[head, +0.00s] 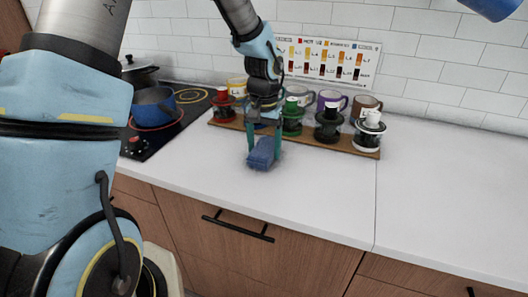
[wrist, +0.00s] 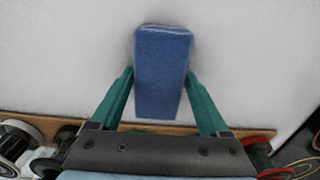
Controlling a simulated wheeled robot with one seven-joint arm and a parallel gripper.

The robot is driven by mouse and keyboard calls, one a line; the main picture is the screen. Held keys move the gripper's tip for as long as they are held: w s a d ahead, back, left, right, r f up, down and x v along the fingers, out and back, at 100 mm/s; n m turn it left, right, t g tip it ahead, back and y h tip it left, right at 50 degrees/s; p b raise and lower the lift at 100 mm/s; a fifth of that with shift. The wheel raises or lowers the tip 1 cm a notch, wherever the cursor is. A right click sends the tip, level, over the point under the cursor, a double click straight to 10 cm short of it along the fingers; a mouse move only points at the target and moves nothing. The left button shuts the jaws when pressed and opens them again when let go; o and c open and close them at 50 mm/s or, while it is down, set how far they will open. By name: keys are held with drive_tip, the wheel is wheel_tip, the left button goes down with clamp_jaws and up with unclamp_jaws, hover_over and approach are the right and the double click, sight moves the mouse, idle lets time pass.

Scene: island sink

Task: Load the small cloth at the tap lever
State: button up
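The small cloth (head: 262,153) is a blue, block-like piece at the white counter's surface, in front of the mug rack. It also shows in the wrist view (wrist: 161,70), between the two green fingers. My gripper (head: 264,140) points down with a fingertip against each side of the cloth, and no clear gap shows in the wrist view (wrist: 160,75). The cloth is at or just above the counter; I cannot tell which. No tap or tap lever is in view.
A wooden rack (head: 352,148) with several mugs and dark drippers stands behind my gripper. A stove (head: 150,142) with a blue pot (head: 153,107) is at the left. A chart (head: 328,60) hangs on the tiled wall. The counter (head: 445,190) is clear at the right.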

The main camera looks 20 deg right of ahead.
drive_tip(key=shift+r, duration=0.1)
drive_tip(key=c, duration=1)
